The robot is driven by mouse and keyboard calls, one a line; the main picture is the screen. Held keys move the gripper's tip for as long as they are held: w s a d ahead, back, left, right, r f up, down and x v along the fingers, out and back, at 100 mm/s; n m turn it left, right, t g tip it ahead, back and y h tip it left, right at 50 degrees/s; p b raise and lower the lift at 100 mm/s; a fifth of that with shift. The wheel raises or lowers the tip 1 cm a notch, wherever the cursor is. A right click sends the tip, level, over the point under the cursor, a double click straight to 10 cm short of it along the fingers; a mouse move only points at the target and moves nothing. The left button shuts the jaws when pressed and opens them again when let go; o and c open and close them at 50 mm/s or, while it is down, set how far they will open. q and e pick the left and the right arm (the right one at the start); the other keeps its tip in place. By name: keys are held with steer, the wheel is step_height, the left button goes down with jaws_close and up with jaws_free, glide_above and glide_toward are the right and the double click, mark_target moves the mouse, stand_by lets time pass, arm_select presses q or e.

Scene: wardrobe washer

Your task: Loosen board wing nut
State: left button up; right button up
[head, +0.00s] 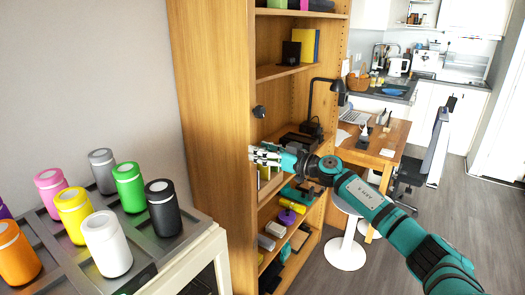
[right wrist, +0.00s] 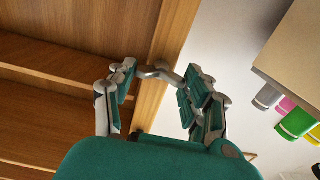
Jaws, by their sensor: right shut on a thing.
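The wooden bookshelf (head: 215,150) stands in the middle of the head view. My right gripper (head: 256,155) is at the front edge of its near side panel. In the right wrist view, a grey metal wing nut (right wrist: 160,71) sits at the panel edge, between the fingertips of my right gripper (right wrist: 160,80). The gripper is shut on the wing nut, a finger at each end of it. In the head view the fingers hide this nut. A dark round knob (head: 259,112) shows on the same panel edge, above the gripper. My left gripper is not in view.
A tray (head: 145,262) with several coloured jars stands at the front left. A white stool (head: 345,252) and a wooden desk (head: 385,138) stand behind my right arm.

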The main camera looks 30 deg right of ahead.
steer(key=c, duration=0.3)
